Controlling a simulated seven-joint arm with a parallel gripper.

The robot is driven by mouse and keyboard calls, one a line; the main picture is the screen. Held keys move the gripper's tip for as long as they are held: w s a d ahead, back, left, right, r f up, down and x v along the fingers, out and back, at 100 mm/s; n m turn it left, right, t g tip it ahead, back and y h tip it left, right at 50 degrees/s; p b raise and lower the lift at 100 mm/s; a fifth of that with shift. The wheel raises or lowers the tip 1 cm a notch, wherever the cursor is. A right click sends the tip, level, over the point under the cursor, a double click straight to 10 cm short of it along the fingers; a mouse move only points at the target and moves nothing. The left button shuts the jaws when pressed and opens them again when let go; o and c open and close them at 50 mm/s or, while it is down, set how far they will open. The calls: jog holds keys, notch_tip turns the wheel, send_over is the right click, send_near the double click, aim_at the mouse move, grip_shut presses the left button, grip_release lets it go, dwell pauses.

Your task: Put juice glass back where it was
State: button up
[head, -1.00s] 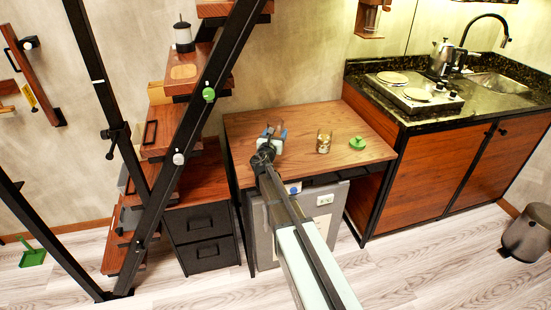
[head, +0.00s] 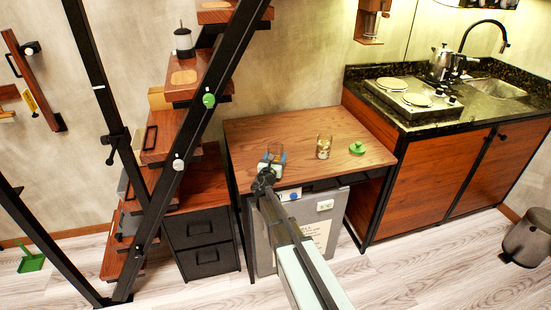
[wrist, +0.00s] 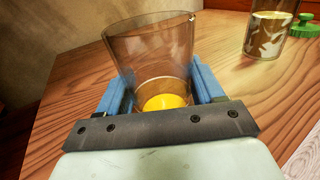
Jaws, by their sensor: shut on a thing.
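The juice glass (wrist: 150,60) is a clear tumbler with a little orange-yellow juice at its bottom. It stands between the blue fingers of my gripper (wrist: 160,92) in the wrist view, slightly tilted in the picture. My gripper (head: 272,158) is shut on it at the left part of the wooden table (head: 300,122) in the head view. The glass is small there and partly hidden by my gripper. I cannot tell whether its base touches the table top.
A second glass with a pale patterned look (head: 323,147) stands to the right on the table, with a green lidlike object (head: 357,147) beyond it. The black stair rail (head: 190,140) rises close on the left. The back of the table is clear.

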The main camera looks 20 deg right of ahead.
jog(key=shift+f, duration=0.15)
jog(key=o, duration=1.3)
jog(key=shift+c, duration=0.2)
jog(key=shift+s+a+r, duration=0.15)
jog(key=shift+s+r, duration=0.05)
jog(key=shift+s, duration=0.05)
jog(key=v, duration=1.1)
jog(key=shift+s+a, duration=0.1)
jog(key=shift+s, duration=0.1)
